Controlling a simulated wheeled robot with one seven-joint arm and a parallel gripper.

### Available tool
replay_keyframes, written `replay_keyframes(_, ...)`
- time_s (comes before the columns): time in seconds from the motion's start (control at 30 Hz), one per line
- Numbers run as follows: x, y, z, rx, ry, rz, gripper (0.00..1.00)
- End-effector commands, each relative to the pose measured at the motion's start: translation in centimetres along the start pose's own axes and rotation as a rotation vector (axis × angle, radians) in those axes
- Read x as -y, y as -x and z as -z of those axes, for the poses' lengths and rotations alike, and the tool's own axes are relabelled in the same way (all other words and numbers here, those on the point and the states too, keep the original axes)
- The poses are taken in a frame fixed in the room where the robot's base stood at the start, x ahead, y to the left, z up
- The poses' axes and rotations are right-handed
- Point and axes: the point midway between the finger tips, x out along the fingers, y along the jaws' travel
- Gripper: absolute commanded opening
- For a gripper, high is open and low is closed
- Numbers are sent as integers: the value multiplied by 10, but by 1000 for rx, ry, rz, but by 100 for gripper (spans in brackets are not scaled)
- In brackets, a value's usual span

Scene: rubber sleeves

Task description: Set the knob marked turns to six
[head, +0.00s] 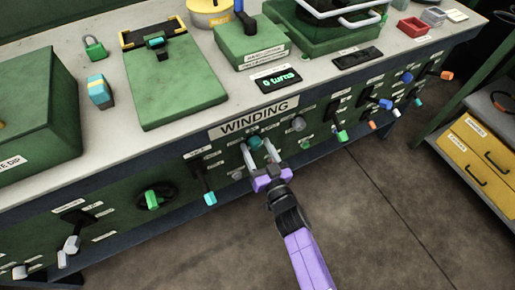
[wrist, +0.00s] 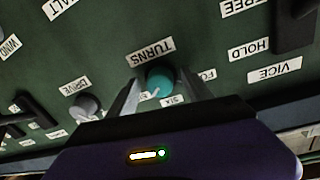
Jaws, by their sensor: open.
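The turns knob (head: 256,142) is a round teal knob on the green front panel below the WINDING label. In the wrist view the knob (wrist: 158,80) sits under a label reading TURNS (wrist: 151,52). A small SIX label (wrist: 172,101) shows near its lower edge, and a partly hidden label to its right seems to begin with FO. My gripper (head: 259,150) is open, with one finger on each side of the knob. The wrist view shows both fingers beside the knob; I cannot tell whether they touch it. The knob's pointer is not clear.
A display (head: 277,79) on the bench top seems to read 0 turns. A grey DRIVE knob (wrist: 87,106) is left of the turns knob in the wrist view. A teal-tipped lever (head: 208,195) and a green-tipped lever (head: 340,134) stick out on either side. The floor in front is clear.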

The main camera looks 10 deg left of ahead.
Motion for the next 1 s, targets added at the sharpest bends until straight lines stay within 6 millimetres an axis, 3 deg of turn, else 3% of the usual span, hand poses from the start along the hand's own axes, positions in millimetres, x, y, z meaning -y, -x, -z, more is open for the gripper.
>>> replay_keyframes(0.27,0,-1,0,0,0,0,57)
replay_keyframes(0.57,0,-1,0,0,0,0,0)
replay_keyframes(1.0,-1,-1,-2,-8,99,1,0)
